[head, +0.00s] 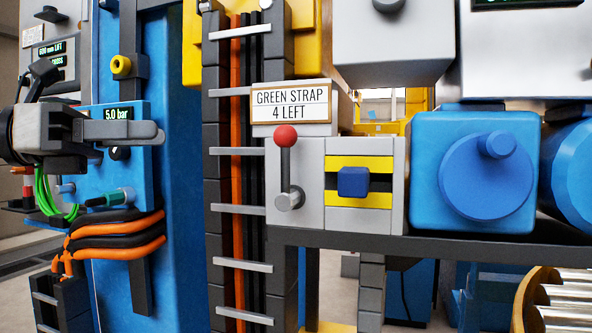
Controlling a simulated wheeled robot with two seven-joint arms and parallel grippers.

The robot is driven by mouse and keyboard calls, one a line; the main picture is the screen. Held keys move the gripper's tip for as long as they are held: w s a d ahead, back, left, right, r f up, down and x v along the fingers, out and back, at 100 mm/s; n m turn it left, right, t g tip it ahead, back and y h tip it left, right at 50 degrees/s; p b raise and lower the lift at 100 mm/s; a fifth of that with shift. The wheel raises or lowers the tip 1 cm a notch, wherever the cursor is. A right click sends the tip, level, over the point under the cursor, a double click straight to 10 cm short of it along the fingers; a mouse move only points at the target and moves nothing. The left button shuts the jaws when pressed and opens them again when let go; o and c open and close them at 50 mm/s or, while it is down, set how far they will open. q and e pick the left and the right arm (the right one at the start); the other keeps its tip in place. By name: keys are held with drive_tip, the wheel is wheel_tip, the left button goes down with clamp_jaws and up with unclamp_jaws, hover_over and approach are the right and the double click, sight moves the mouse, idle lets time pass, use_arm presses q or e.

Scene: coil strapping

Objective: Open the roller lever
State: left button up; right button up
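The lever has a red ball knob (286,136) on a dark stem, which stands upright from a metal pivot (289,199). It is mounted on the front of a light grey box (310,160), under a sign reading "GREEN STRAP 4 LEFT" (291,104). My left gripper (150,133) reaches in from the left edge, well to the left of the lever and apart from it. Its grey finger lies in front of the blue box with the "5.0 bar" display. It is seen side-on, so its opening is hidden. My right gripper is not in view.
Beside the lever, a blue block (353,182) sits between yellow bars. A vertical cable ladder (238,208) stands between my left gripper and the lever. Blue motor housings (425,160) are to the right, rollers (565,300) at lower right. Orange and black cables (115,240) bulge out below the gripper.

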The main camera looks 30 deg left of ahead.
use_arm(q)
drive_tip(key=p, duration=0.6)
approach(287, 167)
drive_tip(key=w+d+r, duration=0.4)
drive_tip(key=w, duration=0.1)
drive_tip(key=shift+w+d+r, duration=0.15)
drive_tip(key=shift+w+d, duration=0.35)
drive_tip(key=shift+w, duration=0.05)
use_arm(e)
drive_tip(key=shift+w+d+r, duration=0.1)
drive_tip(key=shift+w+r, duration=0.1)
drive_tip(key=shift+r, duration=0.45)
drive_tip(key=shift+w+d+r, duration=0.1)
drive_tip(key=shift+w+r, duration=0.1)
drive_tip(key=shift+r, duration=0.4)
use_arm(q)
clamp_jaws()
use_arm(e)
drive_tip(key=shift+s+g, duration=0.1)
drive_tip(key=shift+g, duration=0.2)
